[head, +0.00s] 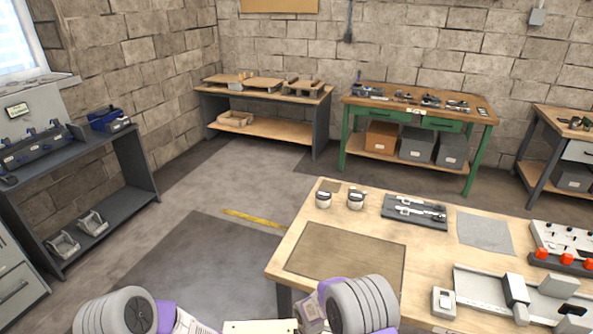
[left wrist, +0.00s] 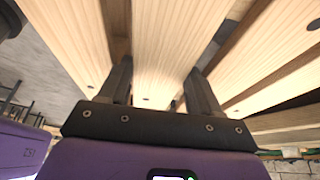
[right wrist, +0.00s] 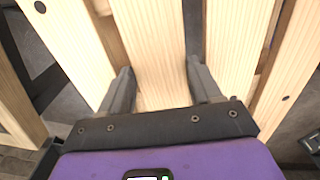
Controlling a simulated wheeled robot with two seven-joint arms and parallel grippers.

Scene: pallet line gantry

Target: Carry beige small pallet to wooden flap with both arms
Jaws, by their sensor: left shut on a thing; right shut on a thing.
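The beige small pallet (head: 260,327) shows only as a pale wooden strip at the bottom edge of the head view, between my two arms. Its slats fill much of the left wrist view (left wrist: 165,40) and the right wrist view (right wrist: 150,40). My left gripper (left wrist: 158,74) is shut on one slat, a finger on each side. My right gripper (right wrist: 160,72) grips another slat the same way. Most of the pallet is out of the head view. A darker rectangular wooden panel, apparently the wooden flap (head: 345,252), lies bare on the near left of the workbench.
The workbench (head: 455,285) carries two small round devices (head: 340,198), a dark tool tray (head: 414,212), a grey mat (head: 485,233) and a grey fixture (head: 500,295) at right. Floor left of it is open, with a yellow strip (head: 253,218). Other benches line the walls.

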